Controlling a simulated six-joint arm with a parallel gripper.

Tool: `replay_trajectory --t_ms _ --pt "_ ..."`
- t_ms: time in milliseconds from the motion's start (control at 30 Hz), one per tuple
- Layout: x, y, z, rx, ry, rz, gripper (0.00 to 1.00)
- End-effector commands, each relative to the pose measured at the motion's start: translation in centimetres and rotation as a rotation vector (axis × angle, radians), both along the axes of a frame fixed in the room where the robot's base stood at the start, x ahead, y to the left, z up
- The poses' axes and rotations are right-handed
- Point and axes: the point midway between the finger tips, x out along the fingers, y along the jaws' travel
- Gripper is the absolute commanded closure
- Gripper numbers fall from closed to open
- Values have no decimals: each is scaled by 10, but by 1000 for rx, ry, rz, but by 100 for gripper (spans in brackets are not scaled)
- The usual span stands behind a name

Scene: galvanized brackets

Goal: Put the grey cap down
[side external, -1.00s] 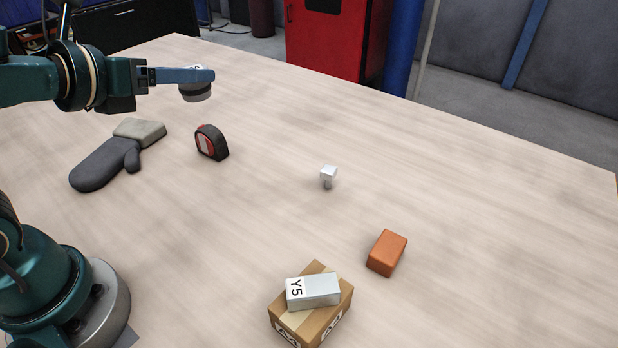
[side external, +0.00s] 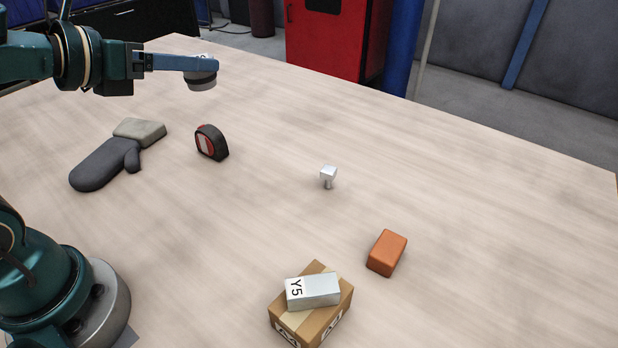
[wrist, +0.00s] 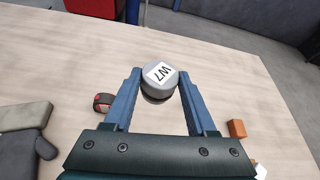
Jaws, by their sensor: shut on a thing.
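The grey cap (side external: 202,81) is round and held in my gripper (side external: 208,66), above the far left part of the table.
A dark mitt (side external: 100,166), a beige block (side external: 140,130) and a tape measure (side external: 211,143) lie on the left. A small metal bracket (side external: 328,175) stands mid-table. An orange block (side external: 387,253) and a cardboard box (side external: 336,312) bearing a Y5 block (side external: 317,291) are in front. The right side is clear.

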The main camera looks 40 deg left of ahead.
Motion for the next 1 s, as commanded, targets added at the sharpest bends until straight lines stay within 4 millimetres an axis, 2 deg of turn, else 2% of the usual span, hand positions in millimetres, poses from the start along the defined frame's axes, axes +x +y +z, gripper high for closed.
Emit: replay_trajectory --t_ms 267,500,700,1000 --pt "4 -2 21 2 -4 -135 100" --pt "6 -31 29 -1 -1 -435 100" --pt "13 -52 20 -3 0 -724 100" --pt "21 -62 -10 -3 -2 -1062 100"
